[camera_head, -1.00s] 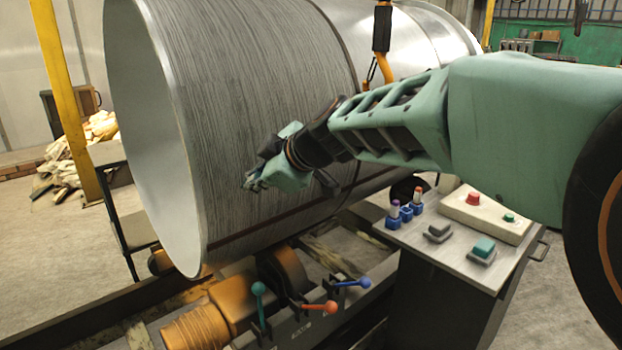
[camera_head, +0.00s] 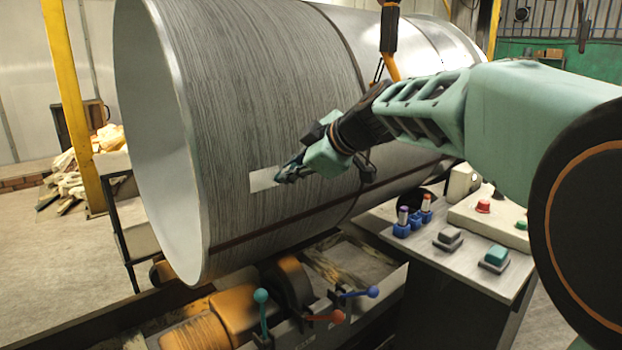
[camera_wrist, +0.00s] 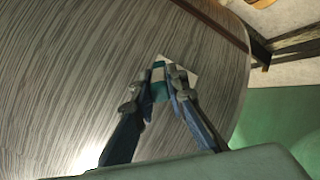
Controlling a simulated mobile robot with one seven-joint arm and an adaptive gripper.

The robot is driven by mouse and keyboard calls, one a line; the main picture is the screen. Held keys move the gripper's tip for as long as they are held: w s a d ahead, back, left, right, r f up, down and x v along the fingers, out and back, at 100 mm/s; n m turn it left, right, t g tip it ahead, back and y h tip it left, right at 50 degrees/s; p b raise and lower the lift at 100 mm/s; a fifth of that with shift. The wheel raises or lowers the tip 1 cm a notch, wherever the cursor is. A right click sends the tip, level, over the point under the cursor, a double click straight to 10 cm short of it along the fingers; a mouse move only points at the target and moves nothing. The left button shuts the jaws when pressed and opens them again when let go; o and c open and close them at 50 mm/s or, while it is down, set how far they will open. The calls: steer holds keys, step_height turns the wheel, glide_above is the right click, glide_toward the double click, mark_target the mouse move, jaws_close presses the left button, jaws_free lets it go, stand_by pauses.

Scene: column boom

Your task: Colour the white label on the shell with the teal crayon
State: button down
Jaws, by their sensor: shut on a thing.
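The large grey metal shell (camera_head: 270,100) lies on its side. Its white label (camera_head: 262,180) is a pale rectangle on the near curved wall; no teal mark can be made out on it. My gripper (camera_head: 287,175) is at the label's right end and covers part of that end. In the wrist view the fingers are shut on the teal crayon (camera_wrist: 159,84), which has a pale band. The white label (camera_wrist: 190,74) shows behind the fingertips. The crayon's tip is hidden, so I cannot tell whether it touches the label.
A control desk (camera_head: 425,252) stands at the lower right, with blue holders (camera_head: 402,228) carrying other crayons, plus buttons. Levers with coloured knobs (camera_head: 261,296) stand below the shell. Open floor lies at the left.

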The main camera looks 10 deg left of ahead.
steer(key=shift+w+d+b, duration=0.35)
steer(key=shift+w+d, duration=0.1)
steer(key=shift+w, duration=0.15)
steer(key=shift+f, duration=0.1)
steer(key=shift+a+b, duration=0.1)
steer(key=shift+b, duration=0.25)
steer(key=shift+s+a+b, duration=1.2)
steer(key=shift+s+a, duration=1.6)
steer(key=shift+s, duration=0.6)
steer(key=shift+w+d+r+b, duration=0.2)
steer(key=shift+w+d+b, duration=0.15)
steer(key=shift+w+d, duration=0.7)
steer(key=shift+w+d+r+b, duration=0.15)
steer(key=shift+w+d+b, duration=0.15)
steer(key=shift+w+d, duration=0.75)
steer(key=shift+w+d+r+b, duration=0.2)
steer(key=shift+w+d+b, duration=0.15)
steer(key=shift+w+d, duration=0.7)
steer(key=shift+w+a, duration=0.2)
steer(key=shift+a, duration=0.15)
steer(key=shift+s+a+b, duration=0.45)
steer(key=shift+s+a, duration=0.45)
steer(key=shift+s, duration=0.2)
steer(key=shift+s+a+b, duration=0.4)
steer(key=shift+s+a, duration=0.5)
steer(key=shift+s, duration=0.25)
steer(key=shift+s+a+b, duration=0.45)
steer(key=shift+s+a, duration=0.45)
steer(key=shift+s, duration=0.2)
